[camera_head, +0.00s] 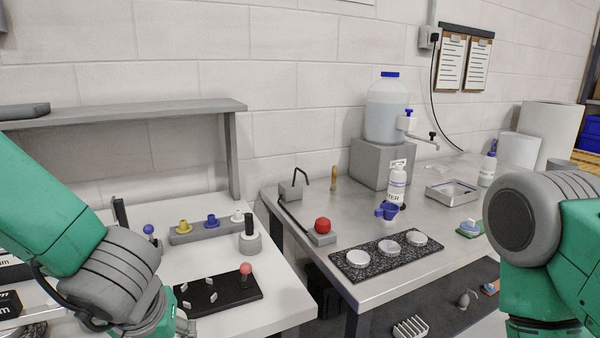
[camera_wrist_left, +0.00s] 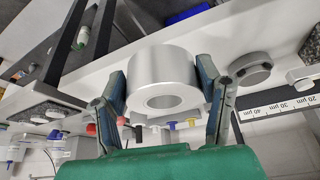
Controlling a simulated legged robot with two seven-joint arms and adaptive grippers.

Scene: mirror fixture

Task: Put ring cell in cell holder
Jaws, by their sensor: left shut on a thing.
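In the left wrist view my left gripper (camera_wrist_left: 164,78) is shut on the ring cell (camera_wrist_left: 160,65), a thick silver ring with a round hole facing the camera. One blue-padded finger presses each side, and the cell appears held clear of the white bench. In the head view my left arm comes in at the lower left; its gripper and the cell are out of frame. I cannot tell for sure which fixture is the cell holder; a black plate (camera_head: 240,291) with small upright metal clips and a red-ball lever lies on the white bench. My right gripper is out of view.
A grey bar (camera_head: 183,239) with coloured knobs and a grey round base with a black post (camera_head: 250,243) stand behind the plate. The steel table (camera_head: 345,222) on the right carries a black speckled tray (camera_head: 349,275) with white dishes. A grey shelf (camera_head: 130,113) overhangs the bench.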

